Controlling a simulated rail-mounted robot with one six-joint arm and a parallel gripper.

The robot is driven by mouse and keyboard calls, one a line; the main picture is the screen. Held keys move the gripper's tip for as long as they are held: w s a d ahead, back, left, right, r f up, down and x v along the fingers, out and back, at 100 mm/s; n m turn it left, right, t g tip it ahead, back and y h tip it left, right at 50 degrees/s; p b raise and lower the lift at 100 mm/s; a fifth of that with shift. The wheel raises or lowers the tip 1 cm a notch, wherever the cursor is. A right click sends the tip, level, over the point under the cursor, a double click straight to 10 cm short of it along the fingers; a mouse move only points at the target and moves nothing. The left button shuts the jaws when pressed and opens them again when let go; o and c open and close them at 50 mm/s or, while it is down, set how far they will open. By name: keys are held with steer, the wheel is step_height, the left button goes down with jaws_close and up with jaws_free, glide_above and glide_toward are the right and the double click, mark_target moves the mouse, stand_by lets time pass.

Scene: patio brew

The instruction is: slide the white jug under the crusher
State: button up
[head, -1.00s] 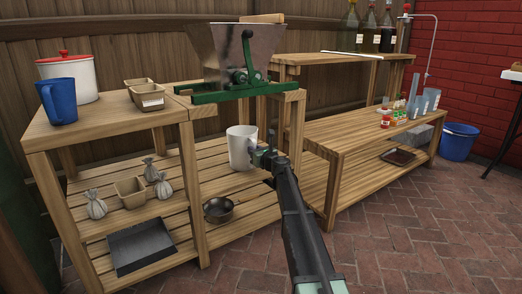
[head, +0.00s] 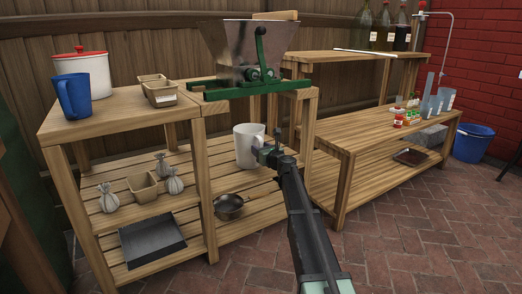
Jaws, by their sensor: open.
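The white jug (head: 247,147) stands upright on the slatted lower shelf (head: 242,207), below the crusher. The crusher (head: 249,60) has a metal hopper and a green frame and is mounted at the top of the wooden stand. My gripper (head: 268,149) is open at the right side of the jug, close to its handle side. Whether a finger touches the jug or its handle cannot be told, as my gripper covers that part.
A blue jug (head: 73,96) and a white pot (head: 86,73) stand on the left table top. A lower bench (head: 375,137) with bottles and small jars is at the right.

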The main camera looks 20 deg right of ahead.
steer(key=shift+s, duration=0.1)
steer(key=v, duration=1)
steer(key=shift+s, duration=0.3)
steer(key=shift+d, duration=0.1)
